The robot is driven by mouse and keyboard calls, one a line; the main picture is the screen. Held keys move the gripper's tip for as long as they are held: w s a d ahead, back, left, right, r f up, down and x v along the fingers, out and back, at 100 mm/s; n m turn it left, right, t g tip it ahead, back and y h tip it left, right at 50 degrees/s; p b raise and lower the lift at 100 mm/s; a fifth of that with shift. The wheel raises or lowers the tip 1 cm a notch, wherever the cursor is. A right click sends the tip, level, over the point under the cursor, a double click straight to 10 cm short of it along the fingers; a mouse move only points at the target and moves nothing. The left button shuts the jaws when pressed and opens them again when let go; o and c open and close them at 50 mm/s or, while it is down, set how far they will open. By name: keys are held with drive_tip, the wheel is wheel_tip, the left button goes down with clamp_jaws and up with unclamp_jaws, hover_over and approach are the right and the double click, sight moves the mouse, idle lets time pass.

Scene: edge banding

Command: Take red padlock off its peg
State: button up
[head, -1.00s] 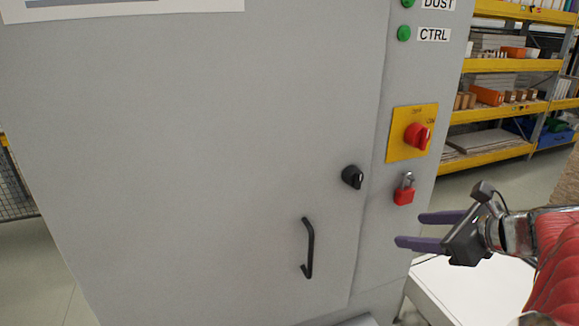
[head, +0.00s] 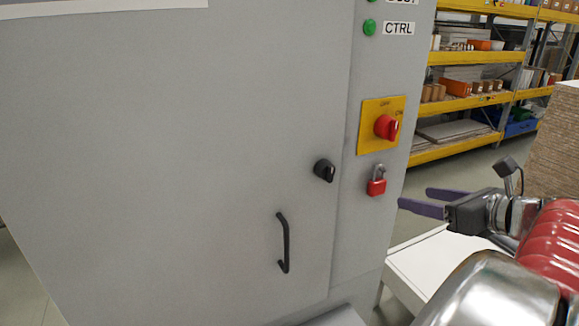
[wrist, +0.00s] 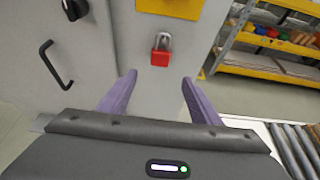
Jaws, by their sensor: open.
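The red padlock (head: 376,187) hangs by its grey shackle on the narrow right panel of the grey cabinet, below the yellow plate. In the wrist view the padlock (wrist: 160,57) hangs upright beyond the fingertips, about midway between them. Its peg is too small to make out. My gripper (head: 424,201) has purple fingers and is to the right of the padlock and slightly lower in the head view. In the wrist view my gripper (wrist: 158,78) is open and empty, with the fingers spread on either side below the padlock.
A red rotary switch (head: 387,127) on a yellow plate sits just above the padlock. A black knob (head: 324,170) and a black door handle (head: 283,243) are to its left. A white surface (head: 440,262) lies below my gripper. Yellow shelving (head: 470,88) stands behind.

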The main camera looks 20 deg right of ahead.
sight(381, 185)
drive_tip(key=x, duration=1.3)
drive_tip(key=shift+s, duration=0.1)
drive_tip(key=shift+c, duration=0.6)
drive_tip(key=c, duration=1.1)
drive_tip(key=shift+o, duration=0.2)
drive_tip(key=shift+r, duration=0.75)
drive_tip(key=shift+s, duration=0.15)
drive_tip(key=s, duration=0.8)
drive_tip(key=shift+s+d, duration=0.2)
drive_tip(key=shift+s, duration=0.2)
idle(0.6)
idle(0.3)
